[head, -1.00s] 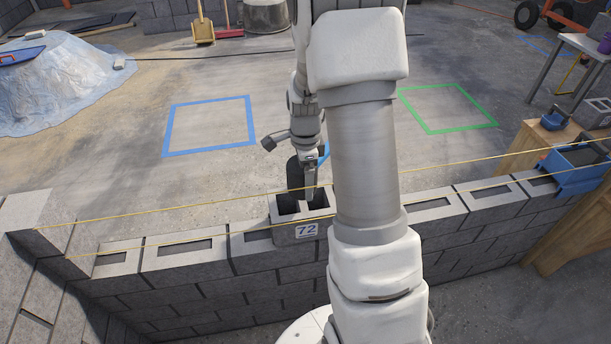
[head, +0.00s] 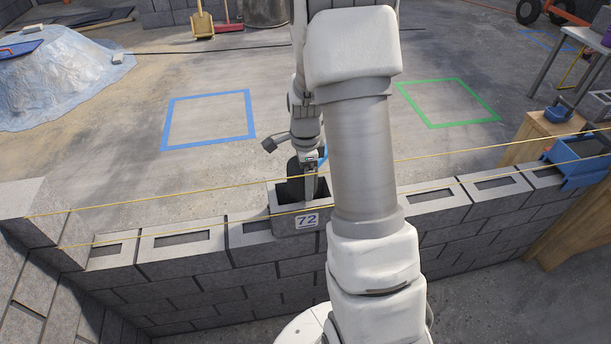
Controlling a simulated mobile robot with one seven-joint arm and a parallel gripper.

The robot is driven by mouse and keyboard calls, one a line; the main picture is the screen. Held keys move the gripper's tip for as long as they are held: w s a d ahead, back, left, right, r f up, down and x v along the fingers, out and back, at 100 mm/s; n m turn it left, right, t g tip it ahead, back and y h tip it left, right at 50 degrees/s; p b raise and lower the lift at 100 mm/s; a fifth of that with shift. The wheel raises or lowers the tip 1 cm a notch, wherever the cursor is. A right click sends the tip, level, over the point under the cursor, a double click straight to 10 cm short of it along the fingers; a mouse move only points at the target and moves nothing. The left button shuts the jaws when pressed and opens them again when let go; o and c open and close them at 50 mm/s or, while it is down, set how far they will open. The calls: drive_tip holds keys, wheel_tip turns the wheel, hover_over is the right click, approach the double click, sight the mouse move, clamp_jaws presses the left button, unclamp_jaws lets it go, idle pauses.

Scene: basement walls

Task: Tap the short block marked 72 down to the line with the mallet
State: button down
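The short grey block marked 72 (head: 284,224) sits on the low block wall. Its top stands above the neighbouring blocks. Two yellow lines (head: 120,205) are stretched along the wall. The nearer one crosses the block's front close to its top edge, and the other runs behind. My gripper (head: 310,188) points down over the block. It appears shut on the mallet (head: 293,180), whose dark head hangs to the left of the fingers, low at the block's openings. A blue bit shows on the right. I cannot tell whether the mallet touches the block. My arm hides the wall to the right.
Blue (head: 167,130) and green (head: 428,124) squares are marked on the clear floor behind the wall. A sheeted sand pile (head: 60,85) lies at the far left. A blue tray (head: 575,170) and wooden box (head: 530,140) stand at the right. A taller block stack adjoins the wall's left end.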

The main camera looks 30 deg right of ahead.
drive_tip(key=shift+f, duration=0.1)
idle(0.6)
wheel_tip(320, 180, up, 4)
drive_tip(key=p, duration=0.3)
drive_tip(key=shift+f, duration=0.25)
drive_tip(key=shift+f, duration=0.15)
idle(0.3)
drive_tip(key=shift+f+b, duration=0.95)
drive_tip(key=shift+f, duration=0.5)
drive_tip(key=shift+f, duration=0.2)
drive_tip(key=shift+r, duration=0.1)
